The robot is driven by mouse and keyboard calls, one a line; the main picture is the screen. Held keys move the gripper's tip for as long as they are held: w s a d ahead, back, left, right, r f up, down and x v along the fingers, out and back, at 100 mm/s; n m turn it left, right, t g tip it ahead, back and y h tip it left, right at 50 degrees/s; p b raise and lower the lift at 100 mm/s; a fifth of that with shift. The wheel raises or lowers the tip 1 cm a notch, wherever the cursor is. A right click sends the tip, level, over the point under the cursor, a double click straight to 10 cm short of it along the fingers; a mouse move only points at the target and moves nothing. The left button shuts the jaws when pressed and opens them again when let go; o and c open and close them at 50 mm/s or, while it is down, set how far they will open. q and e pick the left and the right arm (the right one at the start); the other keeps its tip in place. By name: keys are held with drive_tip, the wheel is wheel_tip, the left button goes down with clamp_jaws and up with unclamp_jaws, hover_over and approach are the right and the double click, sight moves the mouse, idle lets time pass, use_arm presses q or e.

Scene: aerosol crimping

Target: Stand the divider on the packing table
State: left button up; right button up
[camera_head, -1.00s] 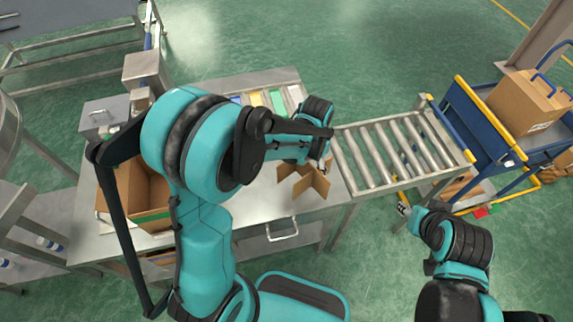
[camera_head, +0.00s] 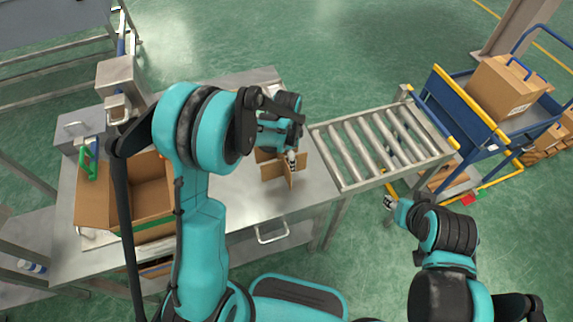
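The divider (camera_head: 271,171) is a brown cardboard cross of slotted panels. It is upright at the right part of the steel packing table (camera_head: 240,205), near the roller conveyor. I cannot tell whether its lower edges touch the table top. My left gripper (camera_head: 291,160) points down at the top of the divider, and its fingers overlap the crossing panels. The forearm hides part of the divider, and the fingers are too small to show whether they grip it. My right gripper (camera_head: 389,203) is away from the table, below the conveyor in the picture, with its fingers unclear.
An open cardboard box (camera_head: 150,190) stands on the table's left side. The roller conveyor (camera_head: 375,145) adjoins the table's right edge. A blue cart (camera_head: 470,105) carrying a closed carton (camera_head: 505,88) stands at the right. Bare table top lies in front of the divider.

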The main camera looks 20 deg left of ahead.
use_arm(q)
wheel_tip(320, 180, down, 3)
drive_tip(key=shift+r+b, duration=0.1)
drive_tip(key=shift+b, duration=0.45)
drive_tip(key=shift+f, duration=0.4)
drive_tip(key=shift+f, duration=0.1)
drive_tip(key=o, duration=1.1)
drive_tip(key=shift+o, duration=0.2)
